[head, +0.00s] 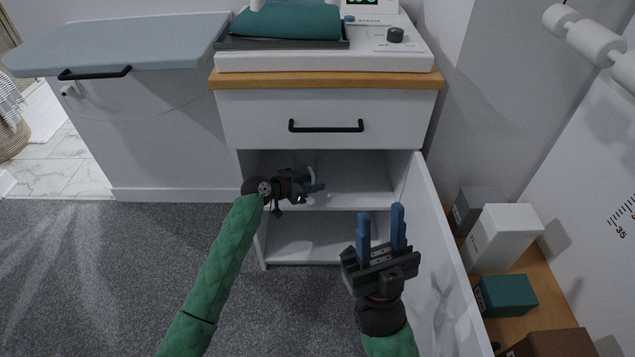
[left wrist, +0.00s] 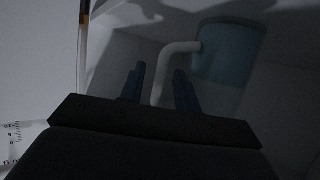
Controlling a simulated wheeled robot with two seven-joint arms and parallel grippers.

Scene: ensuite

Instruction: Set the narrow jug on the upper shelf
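A blue jug with a pale bent handle shows in the left wrist view (left wrist: 232,52), dim and in shadow. A small pale-blue part, likely the same jug, shows behind my left gripper in the head view (head: 308,171); the rest is hidden. My left gripper (head: 316,188) reaches into the upper compartment of the open cabinet, above the upper shelf (head: 358,196). Its fingers (left wrist: 160,90) stand apart with the handle between them; a gap shows beside the handle. Whether the jug rests on the shelf cannot be told. My right gripper (head: 381,230) is open and empty before the cabinet.
The cabinet door (head: 440,250) stands open on the right, close to my right gripper. Below is an empty-looking lower shelf (head: 315,240). A closed drawer (head: 325,118) is above. Several boxes (head: 503,236) stand right of the door. Carpet at left is clear.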

